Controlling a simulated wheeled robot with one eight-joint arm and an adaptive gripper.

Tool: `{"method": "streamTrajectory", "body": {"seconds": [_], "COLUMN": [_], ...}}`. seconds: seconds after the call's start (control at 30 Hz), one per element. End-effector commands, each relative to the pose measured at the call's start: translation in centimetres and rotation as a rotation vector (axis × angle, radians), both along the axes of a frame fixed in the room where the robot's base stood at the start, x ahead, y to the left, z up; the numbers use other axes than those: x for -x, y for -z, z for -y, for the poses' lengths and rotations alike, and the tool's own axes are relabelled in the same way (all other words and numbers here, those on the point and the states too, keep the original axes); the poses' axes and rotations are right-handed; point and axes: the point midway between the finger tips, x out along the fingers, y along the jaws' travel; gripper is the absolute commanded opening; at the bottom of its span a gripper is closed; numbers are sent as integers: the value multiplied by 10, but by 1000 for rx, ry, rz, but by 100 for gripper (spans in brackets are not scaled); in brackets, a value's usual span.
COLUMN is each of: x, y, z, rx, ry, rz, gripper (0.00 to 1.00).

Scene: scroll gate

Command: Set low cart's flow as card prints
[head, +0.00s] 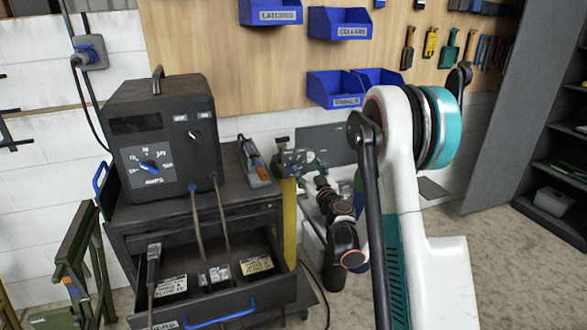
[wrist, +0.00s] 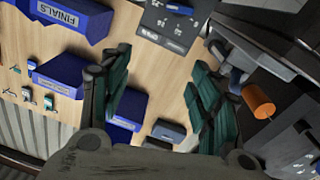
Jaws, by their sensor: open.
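The low dark cart (head: 195,215) stands at left with its drawer (head: 215,305) pulled out. In the drawer lie printed cards, one at left (head: 172,287) and one at right (head: 257,265); their print is too small to read. On the cart is a dark power unit (head: 160,140) with a blue AMPS knob (head: 150,167). A yellow cylinder (head: 289,220) stands behind the cart, with fittings (head: 293,158) at its top; no flow reading is legible. My gripper (wrist: 157,65) is open, with nothing visible between its fingers. In the head view I cannot make out its fingers.
Blue bins (head: 336,88) hang on the wooden wall board (head: 200,50). A green folding stand (head: 80,260) is at left and a dark shelf (head: 545,140) at right. In the wrist view are a dark panel with a blue knob (wrist: 180,10) and an orange cylinder (wrist: 258,100).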

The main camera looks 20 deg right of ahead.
Motion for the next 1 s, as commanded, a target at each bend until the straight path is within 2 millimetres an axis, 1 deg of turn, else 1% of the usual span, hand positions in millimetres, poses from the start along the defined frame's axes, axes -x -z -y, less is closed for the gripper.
{"method": "streamTrajectory", "body": {"seconds": [0.03, 0.1, 0.2, 0.33, 0.43, 0.57, 0.9, 1.0], "x": [0, 1, 2, 1, -6, -26, -92, -108], "y": [16, 33, 50, 58, 60, 60, 61, 60], "z": [4, 4, 5, 6, 6, 7, 12, 13], "rx": [16, 35, 50, 60, 60, 60, 59, 59], "ry": [-11, -29, -45, -53, -55, -56, -55, -55], "rz": [-6, -17, -27, -34, -35, -34, -34, -34], "gripper": [57, 57, 57, 57, 57, 57, 57, 57]}}
